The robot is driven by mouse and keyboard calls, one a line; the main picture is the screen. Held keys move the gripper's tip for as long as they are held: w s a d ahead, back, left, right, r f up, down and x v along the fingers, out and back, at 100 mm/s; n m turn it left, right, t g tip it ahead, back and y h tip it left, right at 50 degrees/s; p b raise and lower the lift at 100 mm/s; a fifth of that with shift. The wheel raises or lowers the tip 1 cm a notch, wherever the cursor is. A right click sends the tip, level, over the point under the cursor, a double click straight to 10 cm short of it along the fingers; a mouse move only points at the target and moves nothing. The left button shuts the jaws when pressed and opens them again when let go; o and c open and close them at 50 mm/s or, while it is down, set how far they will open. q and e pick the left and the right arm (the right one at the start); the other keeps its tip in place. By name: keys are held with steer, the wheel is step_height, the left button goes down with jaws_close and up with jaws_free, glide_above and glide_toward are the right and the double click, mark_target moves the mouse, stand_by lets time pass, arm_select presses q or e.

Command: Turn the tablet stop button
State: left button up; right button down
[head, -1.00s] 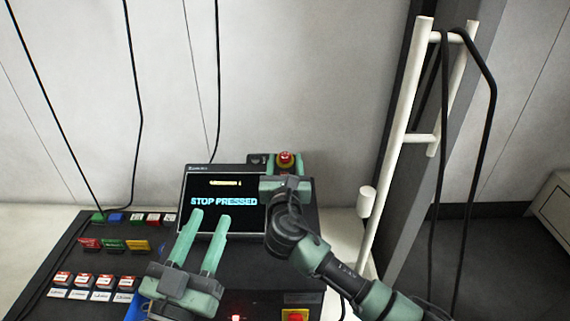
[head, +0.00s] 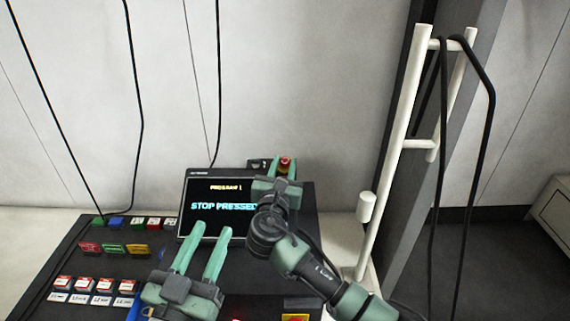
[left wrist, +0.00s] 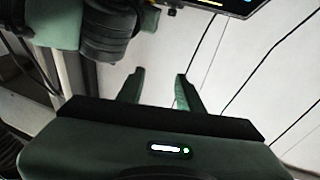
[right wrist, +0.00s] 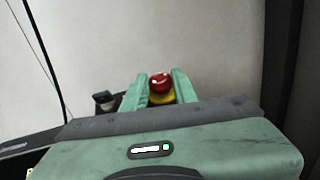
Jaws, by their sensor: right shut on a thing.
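The tablet (head: 215,198) stands at the back of the black console, and its screen reads "STOP PRESSED". The red stop button (head: 286,163) is at the tablet's upper right corner, between the fingers of my right gripper (head: 284,168). In the right wrist view the red button (right wrist: 160,82) has a yellow base (right wrist: 161,99), and the right gripper's fingers (right wrist: 160,88) are on either side of it, shut on it. My left gripper (head: 208,235) is open and empty in front of the tablet; its parted fingers also show in the left wrist view (left wrist: 159,78).
The black console (head: 110,262) carries rows of coloured buttons and labelled switches at left. A yellow-and-red control (head: 296,306) sits at its front right. A white rail stand (head: 395,150) with black cables rises at right. Cables hang along the wall.

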steer(key=shift+m+h, duration=0.6)
arm_select(q)
steer(key=shift+f+g, duration=0.4)
steer(key=shift+f, duration=0.2)
arm_select(e)
steer(key=c, duration=1.1)
jaws_free()
steer(key=shift+a, duration=0.1)
steer(key=p+v, duration=0.2)
steer(key=v, duration=0.5)
steer(key=shift+s+r, duration=0.1)
steer(key=shift+s, duration=0.05)
arm_select(q)
step_height(320, 180, down, 11)
steer(key=s+a+g+y, duration=0.2)
steer(key=s+g, duration=0.1)
steer(key=g, duration=0.3)
steer(key=shift+a+p, duration=0.2)
steer(key=shift+p, duration=0.1)
arm_select(e)
steer(key=shift+s+a, duration=0.1)
steer(key=shift+s, duration=0.15)
